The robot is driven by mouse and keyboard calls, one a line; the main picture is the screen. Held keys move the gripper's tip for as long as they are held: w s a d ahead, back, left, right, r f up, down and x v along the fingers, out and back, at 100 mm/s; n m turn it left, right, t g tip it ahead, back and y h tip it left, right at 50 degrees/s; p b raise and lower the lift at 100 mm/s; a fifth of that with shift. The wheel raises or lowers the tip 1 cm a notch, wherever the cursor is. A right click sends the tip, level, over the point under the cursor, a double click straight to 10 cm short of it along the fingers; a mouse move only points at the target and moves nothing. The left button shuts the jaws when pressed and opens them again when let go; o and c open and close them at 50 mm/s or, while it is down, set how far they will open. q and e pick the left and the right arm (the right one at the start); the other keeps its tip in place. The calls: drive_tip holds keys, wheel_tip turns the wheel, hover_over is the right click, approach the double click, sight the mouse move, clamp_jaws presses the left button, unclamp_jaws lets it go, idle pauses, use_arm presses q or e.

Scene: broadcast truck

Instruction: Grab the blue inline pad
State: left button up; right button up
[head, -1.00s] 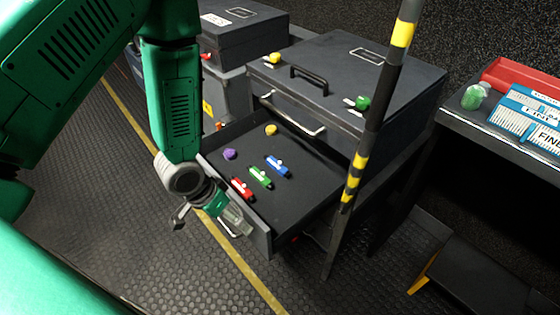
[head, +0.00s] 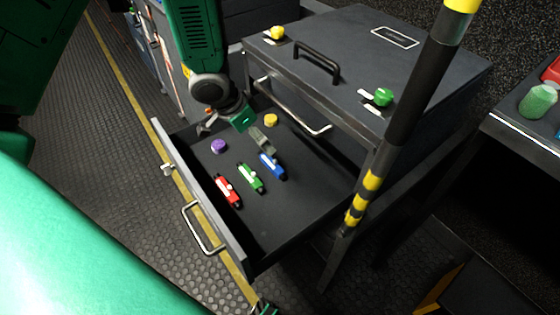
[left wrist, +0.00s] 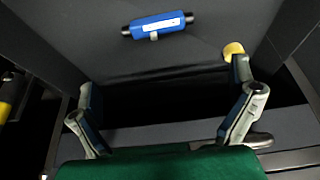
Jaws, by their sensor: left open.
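The blue inline pad (head: 271,166) lies in the open drawer, to the right of the green pad (head: 250,178) and the red pad (head: 228,191). It also shows near the top of the left wrist view (left wrist: 158,24), its long side lying across the picture. My left gripper (head: 263,141) hangs over the drawer, just beyond the blue pad. Its fingers are spread and empty in the left wrist view (left wrist: 166,82), with the blue pad beyond the fingertips, apart from them. My right gripper is not clearly seen.
A purple knob (head: 219,146) and a yellow knob (head: 270,120) are in the drawer (head: 300,205). The dark case (head: 400,55) stands behind it. A black-and-yellow pole (head: 400,130) rises at the right. A handle (head: 200,228) is on the drawer front.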

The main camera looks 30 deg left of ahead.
use_arm(q)
drive_tip(key=b, duration=0.3)
hover_over(273, 161)
drive_tip(key=f, duration=0.7)
drive_tip(key=shift+s+a, duration=0.1)
drive_tip(key=shift+s, duration=0.2)
drive_tip(key=shift+w+a+f, duration=0.1)
drive_tip(key=shift+a+f, duration=0.2)
drive_tip(key=shift+f, duration=0.05)
drive_tip(key=shift+a+f+b, duration=0.15)
drive_tip(key=shift+f+b, duration=0.2)
drive_tip(key=x, duration=0.1)
drive_tip(key=b+x, duration=0.2)
drive_tip(key=x, duration=0.1)
drive_tip(key=shift+s, duration=0.3)
drive_tip(key=shift+w+f, duration=0.2)
drive_tip(key=shift+f, duration=0.05)
drive_tip(key=shift+d+r, duration=0.1)
drive_tip(key=shift+d, duration=0.2)
drive_tip(key=shift+a, duration=0.25)
drive_tip(key=c, duration=1.2)
